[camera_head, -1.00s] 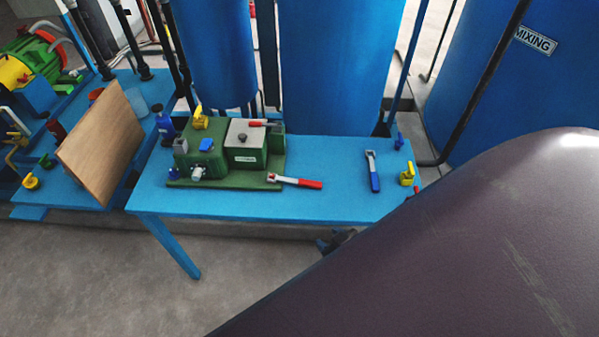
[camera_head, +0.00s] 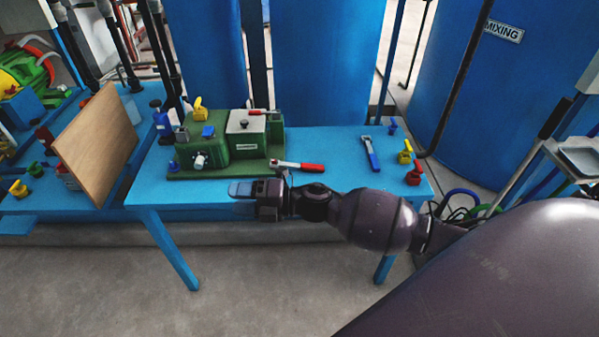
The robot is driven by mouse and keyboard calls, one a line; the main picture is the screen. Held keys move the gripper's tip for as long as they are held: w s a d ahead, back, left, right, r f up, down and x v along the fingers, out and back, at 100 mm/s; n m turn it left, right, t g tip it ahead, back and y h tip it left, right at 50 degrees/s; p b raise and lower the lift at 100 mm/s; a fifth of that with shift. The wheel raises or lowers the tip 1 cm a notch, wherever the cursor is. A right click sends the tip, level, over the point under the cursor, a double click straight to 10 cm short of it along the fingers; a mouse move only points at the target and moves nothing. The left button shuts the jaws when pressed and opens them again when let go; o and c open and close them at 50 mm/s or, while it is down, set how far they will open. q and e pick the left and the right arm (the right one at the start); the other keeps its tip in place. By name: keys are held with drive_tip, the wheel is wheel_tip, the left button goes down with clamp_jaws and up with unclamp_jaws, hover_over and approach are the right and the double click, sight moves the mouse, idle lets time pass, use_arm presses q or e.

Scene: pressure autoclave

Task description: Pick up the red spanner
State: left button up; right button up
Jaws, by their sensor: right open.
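The red spanner (camera_head: 312,167) lies on the blue table (camera_head: 330,145), at the front right corner of the green machine. Its silver head points left towards the machine and its red handle points right. My right gripper (camera_head: 236,189) reaches in from the right, with its fingers pointing left, over the table's front edge. It is open and seems empty. In the picture it lies below and left of the spanner, apart from it. My left gripper is out of view.
The green machine (camera_head: 217,150) stands at the table's left. A blue spanner (camera_head: 371,154) lies to the right, near yellow (camera_head: 405,153) and red (camera_head: 413,174) valves. A wooden board (camera_head: 97,145) leans at the left. The table's middle right is clear.

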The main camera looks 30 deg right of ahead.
drive_tip(key=w+d+f+n+g+h+b, duration=0.15)
drive_tip(key=w+f+n+g+b, duration=0.3)
drive_tip(key=n, duration=0.45)
drive_tip(key=n+g+h+b, duration=0.6)
drive_tip(key=n+h+b, duration=0.15)
drive_tip(key=h, duration=0.65)
hover_over(302, 164)
wheel_tip(302, 164, down, 3)
drive_tip(key=shift+n+y, duration=0.25)
drive_tip(key=shift+n, duration=0.2)
wheel_tip(302, 164, down, 5)
drive_tip(key=shift+s+r, duration=0.1)
drive_tip(key=shift+s, duration=0.05)
drive_tip(key=shift+f, duration=0.55)
wheel_tip(302, 164, down, 4)
drive_tip(key=shift+r+b, duration=0.2)
drive_tip(key=shift+b, duration=0.55)
drive_tip(key=shift+f, duration=0.2)
drive_tip(key=shift+r, duration=0.15)
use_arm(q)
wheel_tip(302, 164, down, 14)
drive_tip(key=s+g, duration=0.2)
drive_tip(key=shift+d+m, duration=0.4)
use_arm(e)
clamp_jaws()
